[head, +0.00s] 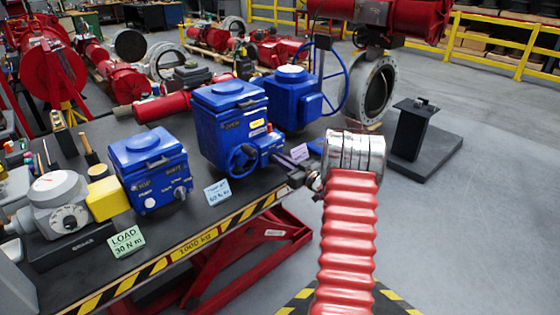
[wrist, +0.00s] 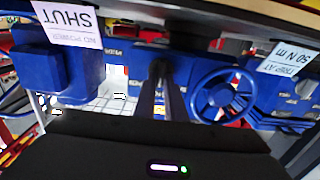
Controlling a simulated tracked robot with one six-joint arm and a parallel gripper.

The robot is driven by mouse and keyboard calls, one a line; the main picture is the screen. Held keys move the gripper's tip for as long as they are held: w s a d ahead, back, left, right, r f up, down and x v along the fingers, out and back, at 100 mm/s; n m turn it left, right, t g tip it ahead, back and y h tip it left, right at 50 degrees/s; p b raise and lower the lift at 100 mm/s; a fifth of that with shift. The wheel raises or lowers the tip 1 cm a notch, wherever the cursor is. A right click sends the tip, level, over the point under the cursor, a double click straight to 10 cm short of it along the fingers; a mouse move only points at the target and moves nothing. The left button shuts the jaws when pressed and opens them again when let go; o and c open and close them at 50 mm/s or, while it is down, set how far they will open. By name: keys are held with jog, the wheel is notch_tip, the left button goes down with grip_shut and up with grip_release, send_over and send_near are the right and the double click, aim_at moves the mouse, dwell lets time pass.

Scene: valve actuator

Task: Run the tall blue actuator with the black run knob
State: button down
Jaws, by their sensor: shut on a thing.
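The tall blue actuator (head: 224,112) stands on the dark bench in the head view, with a dark blue handwheel (head: 243,160) low on its front. My gripper (head: 286,167) reaches in from the right, at the right end of its lower housing. In the wrist view, which is upside down, my two fingers (wrist: 164,80) are close together on the dark run knob (wrist: 160,66), against the blue housing. The handwheel (wrist: 222,93) is right of the fingers there. The fingers largely hide the knob, and its turned position cannot be told.
A shorter blue actuator (head: 150,168), a grey dial unit (head: 60,204) and a green load card (head: 126,242) stand to the left. Another blue actuator with a large handwheel (head: 291,97) is behind. A SHUT tag (wrist: 72,22) hangs close to my gripper.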

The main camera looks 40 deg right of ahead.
jog(key=shift+a, duration=0.1)
jog(key=shift+m, duration=0.3)
jog(key=m, duration=0.4)
jog(key=shift+d, duration=0.35)
jog(key=shift+d+f+m, duration=0.1)
jog(key=shift+m, duration=1.05)
jog(key=shift+d+f+m, duration=0.1)
jog(key=shift+m, duration=1.05)
jog(key=c, duration=1.8)
grip_release()
jog(key=shift+s, duration=0.1)
jog(key=s, duration=1.3)
jog(key=shift+s+d, duration=0.2)
jog(key=shift+s, duration=0.15)
